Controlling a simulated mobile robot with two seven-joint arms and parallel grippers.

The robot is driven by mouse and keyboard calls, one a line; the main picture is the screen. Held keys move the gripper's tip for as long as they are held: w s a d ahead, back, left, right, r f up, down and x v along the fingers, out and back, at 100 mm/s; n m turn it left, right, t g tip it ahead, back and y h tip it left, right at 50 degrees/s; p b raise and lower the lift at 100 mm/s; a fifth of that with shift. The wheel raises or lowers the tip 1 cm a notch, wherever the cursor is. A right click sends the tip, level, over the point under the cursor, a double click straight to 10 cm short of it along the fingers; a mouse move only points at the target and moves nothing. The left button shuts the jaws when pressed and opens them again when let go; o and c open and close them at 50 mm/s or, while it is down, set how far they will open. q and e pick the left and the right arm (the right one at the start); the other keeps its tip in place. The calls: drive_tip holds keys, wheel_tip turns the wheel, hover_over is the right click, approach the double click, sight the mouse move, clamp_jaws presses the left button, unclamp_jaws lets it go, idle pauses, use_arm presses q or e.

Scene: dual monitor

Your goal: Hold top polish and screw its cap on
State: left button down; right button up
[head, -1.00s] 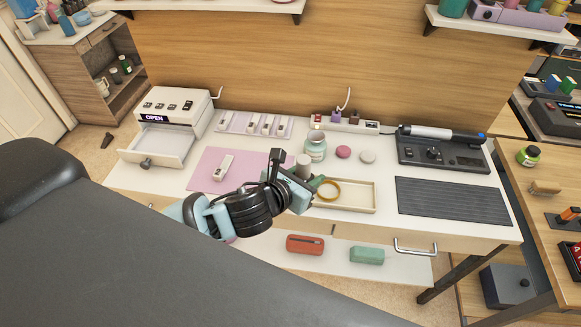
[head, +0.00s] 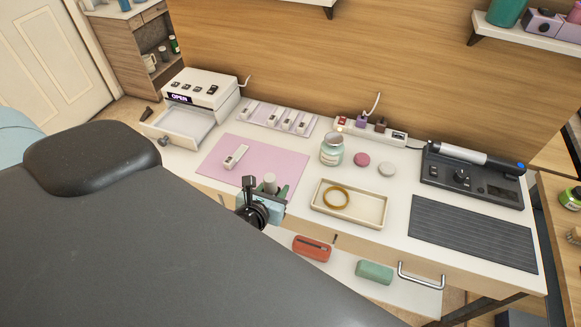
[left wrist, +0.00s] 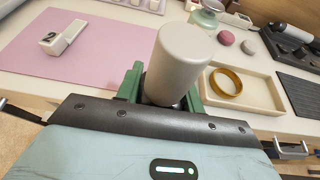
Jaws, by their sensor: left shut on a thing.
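My left gripper (head: 266,190) has green fingers. It is shut on a smooth beige cylinder (head: 269,182), which stands upright near the front right corner of the pink mat (head: 225,178). In the left wrist view the cylinder (left wrist: 180,60) rises from between the fingers (left wrist: 165,90); its lower end is hidden. I cannot tell whether it is the polish's cap alone or a cap on a bottle. A small white block marked 2 (left wrist: 65,36) lies on the pink mat and also shows in the head view (head: 236,157). My right gripper is not in view.
A shallow tray (head: 352,219) with a gold ring (head: 336,197) is right of the gripper. A glass jar (head: 331,151), an open drawer (head: 178,131) and a dark ribbed mat (head: 470,235) are on the desk. My dark body covers the lower left.

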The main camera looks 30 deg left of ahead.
use_arm(q)
hover_over(291, 163)
drive_tip(key=shift+s+d+f+b, duration=0.1)
drive_tip(key=shift+s+f+b, duration=0.25)
drive_tip(key=shift+f, duration=0.4)
drive_tip(key=shift+w, duration=0.3)
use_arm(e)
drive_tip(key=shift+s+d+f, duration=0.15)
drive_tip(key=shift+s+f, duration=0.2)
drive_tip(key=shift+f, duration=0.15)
use_arm(q)
wheel_tip(291, 163, down, 4)
drive_tip(key=shift+r+b, duration=0.15)
drive_tip(key=shift+b, duration=0.35)
drive_tip(key=shift+r, duration=0.1)
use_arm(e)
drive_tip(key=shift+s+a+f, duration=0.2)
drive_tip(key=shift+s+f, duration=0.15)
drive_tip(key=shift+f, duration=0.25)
